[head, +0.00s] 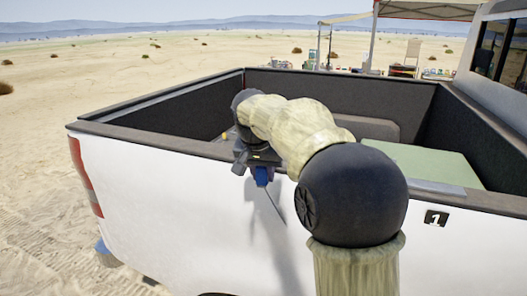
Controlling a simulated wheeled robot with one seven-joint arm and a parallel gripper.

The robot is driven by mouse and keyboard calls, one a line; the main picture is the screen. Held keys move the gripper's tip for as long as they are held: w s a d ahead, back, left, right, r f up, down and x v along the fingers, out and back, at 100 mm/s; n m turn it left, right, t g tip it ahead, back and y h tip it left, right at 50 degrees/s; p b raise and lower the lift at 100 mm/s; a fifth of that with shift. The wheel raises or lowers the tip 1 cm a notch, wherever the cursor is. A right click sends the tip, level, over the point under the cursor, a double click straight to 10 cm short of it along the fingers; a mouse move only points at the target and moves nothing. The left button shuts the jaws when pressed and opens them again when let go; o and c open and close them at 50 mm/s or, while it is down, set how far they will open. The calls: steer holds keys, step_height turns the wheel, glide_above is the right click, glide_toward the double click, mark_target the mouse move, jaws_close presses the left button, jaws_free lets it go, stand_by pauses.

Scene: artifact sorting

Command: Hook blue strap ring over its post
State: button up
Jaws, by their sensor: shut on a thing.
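My gripper (254,164) is at the end of my bent arm, at the truck bed's near side wall. It is shut on a small blue piece (262,176), which looks like part of the blue strap ring. The blue piece shows just below the fingers, in front of the white outer side of the truck. A thin dark line runs down to the right from it; I cannot tell if it is strap or shadow. I cannot make out the ring's opening or the post. My gripper and arm cover part of the rail here.
The white pickup truck (150,190) has an open bed with a dark rail (150,138). A flat green thing (425,168) and a grey-brown block (368,127) are in the bed. A canopy (425,10) with items below stands behind. Open sand lies left.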

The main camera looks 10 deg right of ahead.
steer(key=s+f+n+y+b, duration=0.1)
steer(key=s+f+n+b, duration=0.1)
steer(key=f, duration=2.2)
steer(key=s+f+n+y+b, duration=0.1)
steer(key=s+f+n+b, duration=0.2)
steer(key=f, duration=2.2)
steer(key=shift+s+a+f+t+b, duration=0.2)
steer(key=shift+s+a+t+b, duration=0.1)
steer(key=shift+b, duration=0.45)
steer(key=shift+w, duration=0.15)
